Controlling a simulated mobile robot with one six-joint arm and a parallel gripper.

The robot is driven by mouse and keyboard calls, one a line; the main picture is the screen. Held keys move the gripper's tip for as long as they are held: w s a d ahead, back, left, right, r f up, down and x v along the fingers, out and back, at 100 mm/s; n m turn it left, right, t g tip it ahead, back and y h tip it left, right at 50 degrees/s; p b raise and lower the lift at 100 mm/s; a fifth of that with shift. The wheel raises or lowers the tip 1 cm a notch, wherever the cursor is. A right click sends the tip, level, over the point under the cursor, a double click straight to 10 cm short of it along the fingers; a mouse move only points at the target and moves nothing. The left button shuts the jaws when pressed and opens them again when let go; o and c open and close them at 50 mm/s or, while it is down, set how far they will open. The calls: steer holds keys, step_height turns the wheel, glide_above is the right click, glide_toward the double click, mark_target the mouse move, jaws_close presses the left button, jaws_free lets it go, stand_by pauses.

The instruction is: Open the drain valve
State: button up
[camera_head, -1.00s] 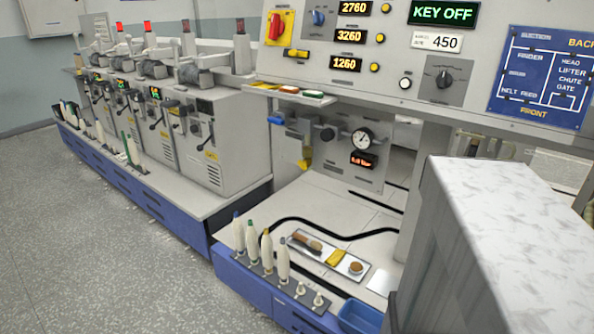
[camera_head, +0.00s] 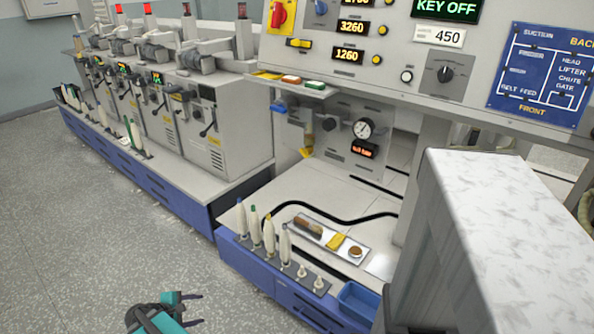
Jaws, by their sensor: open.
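The air panel (camera_head: 341,165) under the control console has a round gauge (camera_head: 363,129) and a small red-lit display (camera_head: 364,150). At its left is a blue lever (camera_head: 278,108), and below that a yellow part (camera_head: 306,153) hangs low on the panel. I cannot tell for certain which of these is the drain valve, or its state. My gripper (camera_head: 190,309) is teal and dark, at the bottom edge, over the floor. It is open and empty, well apart from the panel and in front of the blue-fronted bench.
Several bobbins (camera_head: 270,236) stand upright along the bench's front edge. A tray (camera_head: 318,236) with small items and a blue bin (camera_head: 358,299) sit to their right. A marble-topped cabinet (camera_head: 520,220) blocks the right. The floor (camera_head: 90,230) at left is clear.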

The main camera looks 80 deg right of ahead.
mark_target(302, 154)
steer(key=s+d+r+n+g+h+p, duration=0.15)
steer(key=s+d+r, duration=0.25)
steer(key=d+r, duration=0.55)
steer(key=s+d+r+m+g+h+p, duration=0.1)
steer(key=s+d+r+h, duration=0.3)
steer(key=d+r, duration=0.6)
steer(key=s+d+r+n+g+h+p, duration=0.1)
steer(key=s+d+r, duration=0.5)
steer(key=r, duration=0.3)
steer(key=s+d+r+n+g+h+p, duration=0.1)
steer(key=s+d+r+g, duration=0.1)
steer(key=s+d+r, duration=0.4)
step_height(302, 154, up, 3)
steer(key=shift+s+d+r, duration=0.1)
steer(key=shift+s+d, duration=0.2)
steer(key=shift+s, duration=0.65)
steer(key=shift+h, duration=0.25)
steer(key=shift+p+x, duration=0.55)
steer(key=shift+x, duration=6.35)
